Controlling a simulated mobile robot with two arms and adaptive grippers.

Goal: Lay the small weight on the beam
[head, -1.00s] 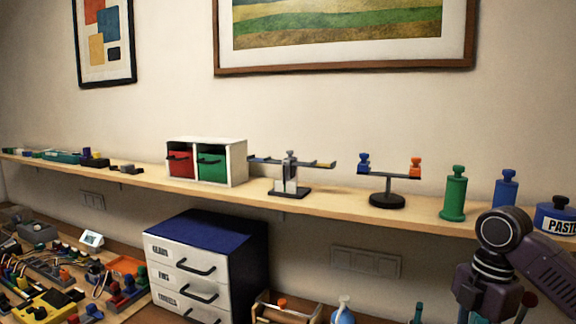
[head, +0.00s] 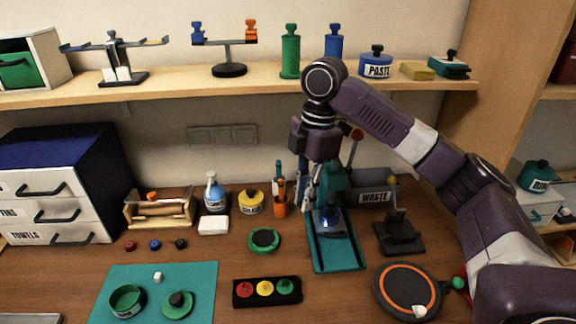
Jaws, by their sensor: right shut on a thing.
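Two balances stand on the wall shelf. One has a thin dark beam (head: 226,42) on a black round foot, with a blue knobbed weight (head: 197,34) on its left end and an orange one (head: 250,31) on its right. The other balance (head: 115,62) has wide flat arms and a square foot. My right gripper (head: 322,208) points down over the teal stand on the table, well below and right of both balances. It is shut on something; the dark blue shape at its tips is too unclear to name. My left gripper is out of view.
A teal tray-like base (head: 338,254) lies under my right gripper. A black lever stand (head: 398,232) and an orange-ringed disc (head: 408,291) are to its right. A green mat (head: 205,281) lies at front left. Green and blue cylinders (head: 290,55) stand on the shelf right of the balances.

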